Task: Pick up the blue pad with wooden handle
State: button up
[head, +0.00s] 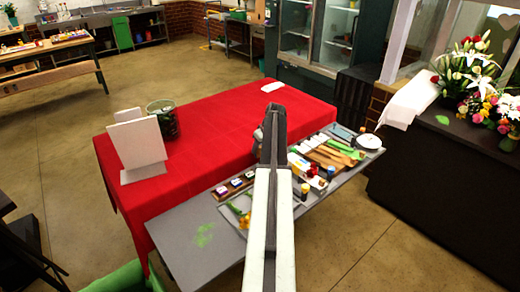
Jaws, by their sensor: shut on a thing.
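My gripper (272,118) is at the far end of my raised arm, in front of the red-covered table in the head view. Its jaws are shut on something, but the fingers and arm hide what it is. No blue pad with a wooden handle shows clearly. A small flat blue-grey piece (342,131) lies at the back of the grey tray (312,197), right of my gripper. I cannot tell whether it is the pad. Tan wooden pieces (326,159) and green pieces lie beside it.
The red table (205,150) holds a white board on a stand (138,143), a dark glass container (163,120) and a small white item (273,87). Flower arrangements (470,72) stand on a dark counter (440,170) at right. The concrete floor at left is mostly open.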

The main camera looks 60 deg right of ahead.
notch_tip(320, 180, up, 4)
jog(key=p, duration=0.3)
jog(key=s+a, duration=0.8)
jog(key=a, duration=0.5)
jog(key=shift+s+a+r+p, duration=0.25)
jog(key=shift+s+p, duration=0.15)
jog(key=shift+p, duration=0.05)
